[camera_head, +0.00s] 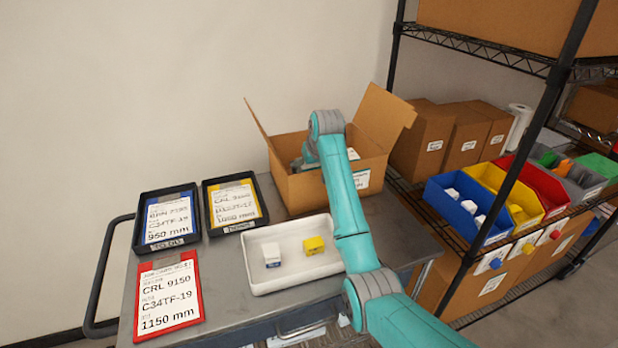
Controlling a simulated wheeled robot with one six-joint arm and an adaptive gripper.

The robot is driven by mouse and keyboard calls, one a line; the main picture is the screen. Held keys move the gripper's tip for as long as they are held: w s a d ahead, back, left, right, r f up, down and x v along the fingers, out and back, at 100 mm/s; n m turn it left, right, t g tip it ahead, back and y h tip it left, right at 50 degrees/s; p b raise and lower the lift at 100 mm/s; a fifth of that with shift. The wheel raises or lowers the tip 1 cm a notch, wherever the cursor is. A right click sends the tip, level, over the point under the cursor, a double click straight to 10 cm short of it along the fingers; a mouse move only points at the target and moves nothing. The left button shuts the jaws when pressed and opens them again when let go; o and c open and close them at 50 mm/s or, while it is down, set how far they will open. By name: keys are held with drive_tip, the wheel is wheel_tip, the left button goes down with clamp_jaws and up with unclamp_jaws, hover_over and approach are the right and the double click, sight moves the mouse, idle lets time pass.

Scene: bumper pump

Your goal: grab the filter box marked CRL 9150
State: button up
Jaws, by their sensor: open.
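An open cardboard carton (308,193) stands at the back of the cart. My teal arm reaches into it, and my gripper's fingers are hidden behind the carton's front wall. A small white box (352,154) shows inside the carton, right of my arm; no marking on it is readable. A red-framed card (168,296) at the cart's front left reads CRL 9150, C34TF-19, 1150 mm. A yellow card in a black tray (236,205) also seems to read CRL 9150. A white tray (262,287) holds a white-and-blue box (271,255) and a yellow box (314,245), apart from each other.
A black tray with a blue card (166,220) marked 950 mm lies at the left. A wire rack with a black post (513,190) stands right of the cart, holding cartons (420,143) and blue, yellow and red bins (466,209). The carton's flaps stand up.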

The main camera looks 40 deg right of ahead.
drive_tip(key=shift+x, duration=0.8)
drive_tip(key=shift+c, duration=0.3)
drive_tip(key=c, duration=1.2)
drive_tip(key=shift+r, duration=0.1)
drive_tip(key=c, duration=0.4)
drive_tip(key=shift+r, duration=0.1)
